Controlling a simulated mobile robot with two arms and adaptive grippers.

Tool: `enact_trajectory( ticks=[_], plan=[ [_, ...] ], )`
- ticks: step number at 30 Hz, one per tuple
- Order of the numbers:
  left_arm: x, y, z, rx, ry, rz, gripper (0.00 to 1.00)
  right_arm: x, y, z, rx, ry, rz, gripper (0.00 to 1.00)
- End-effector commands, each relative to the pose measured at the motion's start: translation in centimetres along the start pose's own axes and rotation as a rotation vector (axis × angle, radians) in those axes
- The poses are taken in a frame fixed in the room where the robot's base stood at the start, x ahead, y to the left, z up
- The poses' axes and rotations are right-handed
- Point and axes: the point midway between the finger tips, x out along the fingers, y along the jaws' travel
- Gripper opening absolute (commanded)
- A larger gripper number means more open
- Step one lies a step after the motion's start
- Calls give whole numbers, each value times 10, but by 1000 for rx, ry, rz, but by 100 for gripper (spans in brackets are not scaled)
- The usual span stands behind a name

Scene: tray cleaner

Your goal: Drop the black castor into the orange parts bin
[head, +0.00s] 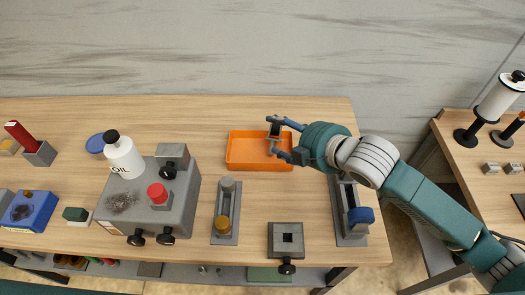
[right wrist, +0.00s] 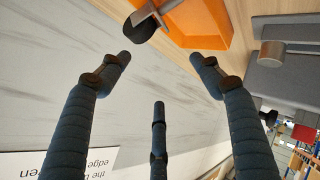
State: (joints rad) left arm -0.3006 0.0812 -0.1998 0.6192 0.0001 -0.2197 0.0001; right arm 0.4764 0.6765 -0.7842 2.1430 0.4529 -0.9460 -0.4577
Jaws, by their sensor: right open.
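The orange parts bin (head: 240,163) sits on the wooden table near its back edge, and its orange wall also shows at the top of the right wrist view (right wrist: 205,25). My right gripper (head: 279,138) is above the bin's right part with its fingers spread apart. The black castor (head: 274,130), with a grey plate, shows over the bin's back right part, by the fingertips. In the right wrist view the castor (right wrist: 140,27) is beyond the open fingertips, against the bin's edge. I cannot tell whether it touches the bin. My left gripper is not in view.
A grey machine with a red button (head: 157,192) and a white oil bottle (head: 124,157) stand left of the bin. Grey fixtures (head: 226,215), (head: 286,252) stand in front.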

Motion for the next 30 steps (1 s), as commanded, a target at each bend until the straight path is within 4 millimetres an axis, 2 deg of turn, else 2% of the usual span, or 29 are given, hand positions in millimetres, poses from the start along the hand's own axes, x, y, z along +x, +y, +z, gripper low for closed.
enact_trajectory(
  ticks=[3, 10, 30],
  plan=[
    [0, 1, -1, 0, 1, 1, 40, -25, 0, 1, -2, -1, 1, 65],
    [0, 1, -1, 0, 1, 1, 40, -53, 0, 0, 0, 0, 1, 65],
    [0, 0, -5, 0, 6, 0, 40, -56, 0, 0, 0, 1, 0, 65]
  ],
)
